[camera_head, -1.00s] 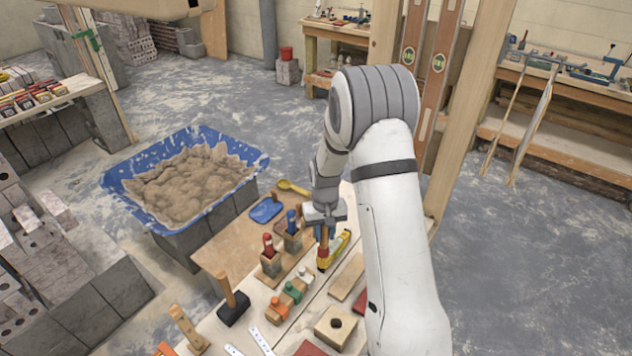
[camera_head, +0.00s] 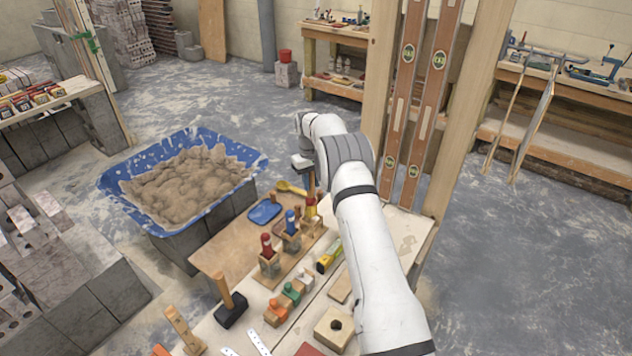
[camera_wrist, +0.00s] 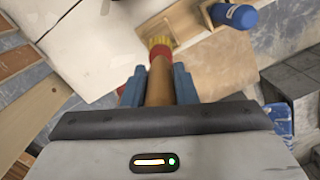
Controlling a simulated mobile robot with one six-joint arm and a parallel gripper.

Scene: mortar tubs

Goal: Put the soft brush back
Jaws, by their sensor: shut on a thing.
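The soft brush (camera_head: 311,206) has a wooden handle, a red collar and yellow bristles. My gripper (camera_head: 309,182) is shut on its handle, bristles pointing down. In the wrist view the brush (camera_wrist: 160,49) stands out between the two blue fingers of my gripper (camera_wrist: 160,82). A wooden holder (camera_head: 311,223) is just below the bristles at the far end of a row; I cannot tell whether they touch or enter it. A blue-topped tool (camera_head: 291,222) and a red-topped tool (camera_head: 267,244) stand in neighbouring wooden holders. The blue one (camera_wrist: 237,15) also shows in the wrist view.
A yellow tool (camera_head: 329,256) lies right of the row. A hammer (camera_head: 231,301) and orange and green items (camera_head: 288,295) are nearer. A blue tub (camera_head: 120,178) of mortar stands left. Two spirit levels (camera_head: 420,100) stand upright behind my arm.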

